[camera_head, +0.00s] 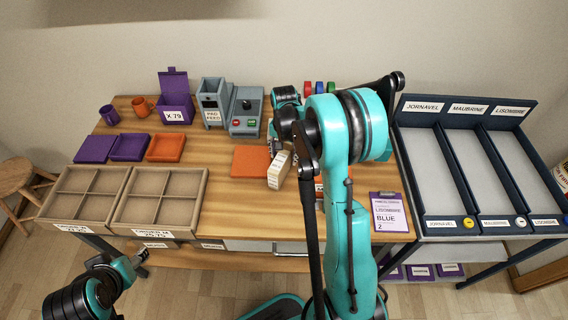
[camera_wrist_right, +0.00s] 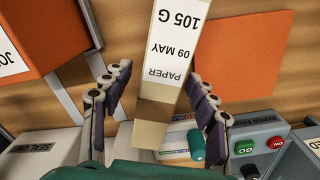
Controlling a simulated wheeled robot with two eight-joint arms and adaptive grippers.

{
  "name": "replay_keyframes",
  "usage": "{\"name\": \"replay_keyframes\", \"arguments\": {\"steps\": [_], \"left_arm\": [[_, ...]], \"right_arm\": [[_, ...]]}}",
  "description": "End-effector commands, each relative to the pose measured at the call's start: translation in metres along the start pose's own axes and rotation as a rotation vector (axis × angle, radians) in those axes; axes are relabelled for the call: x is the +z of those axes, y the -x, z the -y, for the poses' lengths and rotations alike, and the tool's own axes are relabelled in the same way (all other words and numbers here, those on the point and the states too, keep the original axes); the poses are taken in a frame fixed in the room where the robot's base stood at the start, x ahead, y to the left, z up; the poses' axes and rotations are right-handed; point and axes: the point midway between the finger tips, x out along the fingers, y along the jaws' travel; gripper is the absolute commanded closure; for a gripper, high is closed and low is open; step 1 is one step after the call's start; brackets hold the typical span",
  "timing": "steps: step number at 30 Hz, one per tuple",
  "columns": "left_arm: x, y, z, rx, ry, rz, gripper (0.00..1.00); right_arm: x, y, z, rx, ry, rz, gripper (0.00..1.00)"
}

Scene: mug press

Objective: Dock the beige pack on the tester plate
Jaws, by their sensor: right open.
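The beige pack (camera_head: 279,170) stands tilted near the front middle of the wooden table. In the right wrist view the pack (camera_wrist_right: 153,112) shows a white label reading PAPER, 09 MAY, 105 G. My right gripper (camera_wrist_right: 158,80) is open, with its fingers on either side of the pack. The left finger is apart from it; the right one is close, and I cannot tell if it touches. In the head view my right gripper (camera_head: 276,147) is partly covered by my arm. I cannot make out the tester plate for certain. My left gripper (camera_head: 140,260) is low at the left, its fingers unclear.
A flat orange mat (camera_head: 249,161) lies left of the pack. A grey machine (camera_head: 245,108) with red and green buttons stands behind it. An orange labelled box (camera_wrist_right: 35,35) is near the gripper. Beige divided trays (camera_head: 165,198) stand front left; dark lanes (camera_head: 468,160) are at the right.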

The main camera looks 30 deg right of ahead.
Motion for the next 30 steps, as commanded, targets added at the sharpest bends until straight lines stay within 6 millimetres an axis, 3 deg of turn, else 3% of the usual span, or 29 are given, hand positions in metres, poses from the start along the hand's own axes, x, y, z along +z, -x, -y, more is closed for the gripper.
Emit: {"name": "replay_keyframes", "arguments": {"steps": [6,13,23,30], "left_arm": [[0.0,0.0,0.0,0.0,0.0,0.0,0.46],[0.0,0.0,0.0,0.0,0.0,0.0,0.46],[-0.001,0.002,0.0,0.0,0.0,0.0,0.46],[-0.011,0.015,0.0,0.0,0.0,0.0,0.46]], "right_arm": [[0.0,-0.001,0.0,0.0,0.0,0.0,0.41],[0.0,-0.001,0.0,0.0,0.0,0.0,1.0],[0.0,0.004,0.0,0.0,0.0,0.0,1.0],[0.0,0.047,0.0,0.0,0.0,0.0,1.0]]}}
